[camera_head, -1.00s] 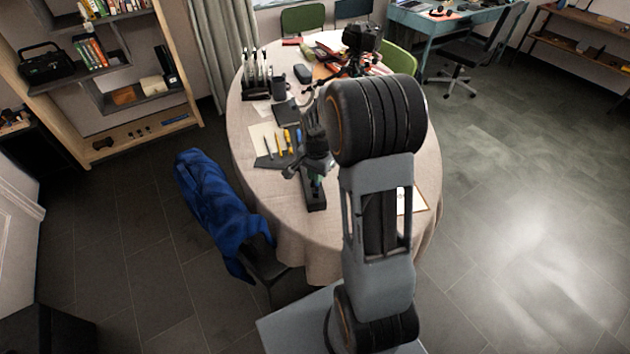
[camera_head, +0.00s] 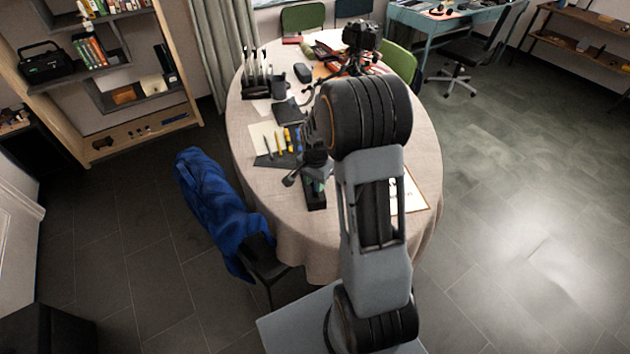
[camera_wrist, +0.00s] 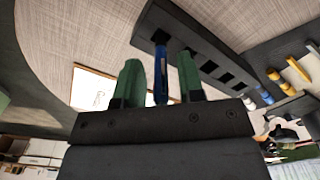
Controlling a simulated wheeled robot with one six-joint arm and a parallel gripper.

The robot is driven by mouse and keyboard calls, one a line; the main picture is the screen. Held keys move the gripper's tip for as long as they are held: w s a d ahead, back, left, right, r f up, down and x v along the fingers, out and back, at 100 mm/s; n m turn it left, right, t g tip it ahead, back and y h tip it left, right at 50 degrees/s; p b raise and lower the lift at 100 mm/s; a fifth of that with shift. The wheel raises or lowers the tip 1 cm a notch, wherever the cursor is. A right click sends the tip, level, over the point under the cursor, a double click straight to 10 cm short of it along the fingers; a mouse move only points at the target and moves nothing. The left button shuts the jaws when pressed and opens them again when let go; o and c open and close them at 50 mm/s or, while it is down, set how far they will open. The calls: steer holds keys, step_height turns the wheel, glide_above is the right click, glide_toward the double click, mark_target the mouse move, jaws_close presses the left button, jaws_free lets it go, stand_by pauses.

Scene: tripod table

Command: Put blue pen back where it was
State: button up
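The blue pen (camera_wrist: 160,70) stands with one end at the end hole of a black holder (camera_wrist: 182,40), which has a row of square holes; the other holes in view look empty. My gripper (camera_wrist: 160,75) has its two green fingers apart, one on each side of the pen, with a visible gap on both sides. In the head view my gripper (camera_head: 317,183) is low over the black holder (camera_head: 316,202) near the table's front, and my arm hides part of it. The pen cannot be made out there.
Yellow and blue tools (camera_head: 287,138) lie on a dark mat left of the holder. A framed sheet (camera_head: 412,195) lies to the right. A blue jacket (camera_head: 212,205) hangs on a chair.

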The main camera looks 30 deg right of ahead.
step_height(320, 180, up, 12)
steer(key=shift+f, duration=0.1)
steer(key=s+a+r+n+t, duration=0.1)
steer(key=s+a+r+n, duration=0.1)
steer(key=s+a+n, duration=0.1)
steer(key=s+a+r+n+t, duration=0.1)
steer(key=s+a+r+n, duration=0.1)
steer(key=s+n, duration=0.3)
steer(key=s+a+r+n+t, duration=0.1)
steer(key=s+a+n, duration=0.3)
steer(key=s, duration=0.4)
steer(key=shift+a+r+t, duration=0.25)
steer(key=shift+r+t, duration=0.15)
